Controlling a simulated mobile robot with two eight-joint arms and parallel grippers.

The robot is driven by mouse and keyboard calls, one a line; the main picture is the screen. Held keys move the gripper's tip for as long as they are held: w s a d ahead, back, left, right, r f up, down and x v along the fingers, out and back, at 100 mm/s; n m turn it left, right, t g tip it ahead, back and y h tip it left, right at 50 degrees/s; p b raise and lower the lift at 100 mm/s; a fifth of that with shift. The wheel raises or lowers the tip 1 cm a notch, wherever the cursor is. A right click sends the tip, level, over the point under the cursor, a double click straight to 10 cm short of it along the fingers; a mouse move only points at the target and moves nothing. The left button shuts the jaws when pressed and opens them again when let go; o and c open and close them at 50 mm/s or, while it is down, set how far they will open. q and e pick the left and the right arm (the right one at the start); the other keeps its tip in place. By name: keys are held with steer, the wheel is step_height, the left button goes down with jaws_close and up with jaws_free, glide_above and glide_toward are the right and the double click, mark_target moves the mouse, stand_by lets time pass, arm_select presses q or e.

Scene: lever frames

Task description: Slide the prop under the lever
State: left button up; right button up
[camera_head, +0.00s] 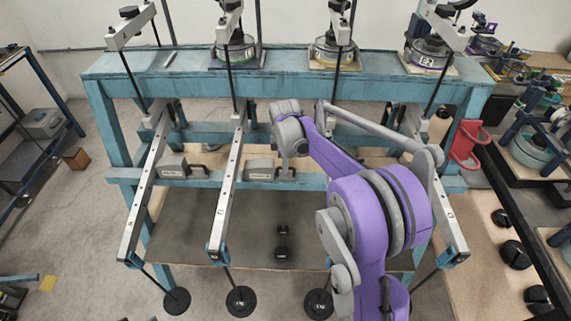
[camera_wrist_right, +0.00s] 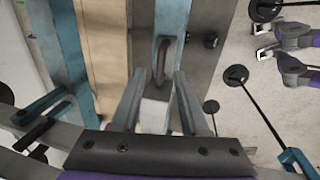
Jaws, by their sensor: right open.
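Two grey block props with handles lie on the rail of the blue frame in the head view: the left prop (camera_head: 172,167) and the middle prop (camera_head: 260,170). The middle prop lies to the right of the second lever (camera_head: 229,185), apart from it. In the right wrist view, a prop (camera_wrist_right: 155,113) with a looped handle (camera_wrist_right: 159,62) shows between the spread fingers of my right gripper (camera_wrist_right: 160,74). The gripper is open; finger contact cannot be told. In the head view the fingers are hidden by my purple arm. A possible left gripper shows at the wrist view's upper right; its jaw state is unclear.
The blue frame (camera_head: 110,73) carries several slanting levers, including the left lever (camera_head: 143,190). A black disc weight (camera_head: 241,300) hangs below the second lever. Two small black weights lie on the dark lower board (camera_head: 190,228). A side table (camera_head: 470,275) stands at right.

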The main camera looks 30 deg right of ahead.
steer(key=shift+w+f, duration=0.15)
steer(key=shift+f, duration=0.75)
steer(key=shift+c, duration=0.3)
jaws_close()
stand_by(0.6)
